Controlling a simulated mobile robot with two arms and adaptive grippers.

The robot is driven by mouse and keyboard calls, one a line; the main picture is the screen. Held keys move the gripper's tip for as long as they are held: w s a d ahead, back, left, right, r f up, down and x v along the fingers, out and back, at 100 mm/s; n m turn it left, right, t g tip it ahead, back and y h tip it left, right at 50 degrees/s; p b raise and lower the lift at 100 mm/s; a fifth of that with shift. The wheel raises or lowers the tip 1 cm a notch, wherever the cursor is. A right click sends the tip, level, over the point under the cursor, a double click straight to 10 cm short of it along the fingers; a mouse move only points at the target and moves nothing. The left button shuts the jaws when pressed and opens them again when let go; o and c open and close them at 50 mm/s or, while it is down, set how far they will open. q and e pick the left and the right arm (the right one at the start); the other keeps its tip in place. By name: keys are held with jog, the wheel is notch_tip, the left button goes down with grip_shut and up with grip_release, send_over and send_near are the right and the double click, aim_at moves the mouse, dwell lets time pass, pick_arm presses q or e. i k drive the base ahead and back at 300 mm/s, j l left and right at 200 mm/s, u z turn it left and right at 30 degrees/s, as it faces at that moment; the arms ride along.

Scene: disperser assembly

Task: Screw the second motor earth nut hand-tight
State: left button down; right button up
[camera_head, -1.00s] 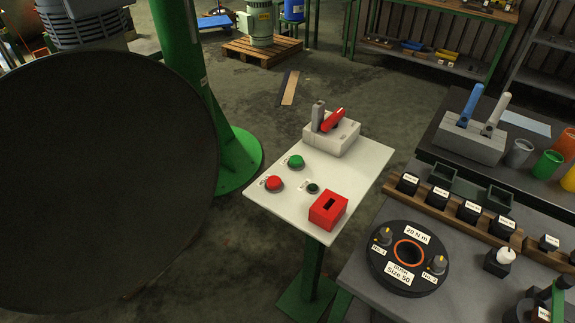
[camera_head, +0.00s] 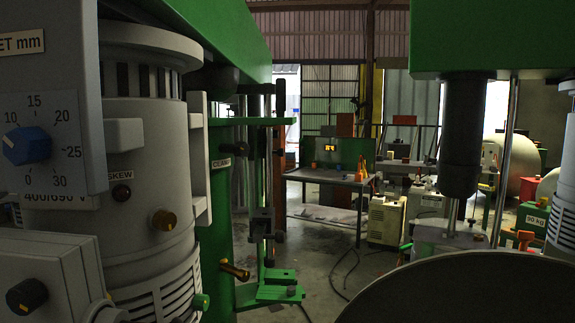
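A grey motor (camera_head: 150,140) with a finned housing stands upright at the left, partly hidden by a grey control box. A brass-coloured round fitting (camera_head: 163,220) sticks out of its side, below a dark red lamp marked SKEW (camera_head: 122,191). A second brass-coloured piece (camera_head: 235,271) shows lower down by the green column. I cannot tell which of these, if either, is an earth nut. Neither of my grippers is in view.
A grey control box (camera_head: 45,100) with a blue dial fills the left edge. A green column and beam (camera_head: 195,35) stand close by. A dark cylinder (camera_head: 463,135) hangs at the right. A large dark rounded surface (camera_head: 470,292) covers the lower right. Open floor (camera_head: 315,285) lies in the middle.

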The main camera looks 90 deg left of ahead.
aim_at(163, 220)
jog(key=i+j+u, duration=0.15)
jog(key=u, duration=0.25)
jog(key=i+j+u, duration=0.2)
jog(key=u, duration=0.15)
jog(key=i+j+u, duration=0.25)
jog(key=u, duration=3.4)
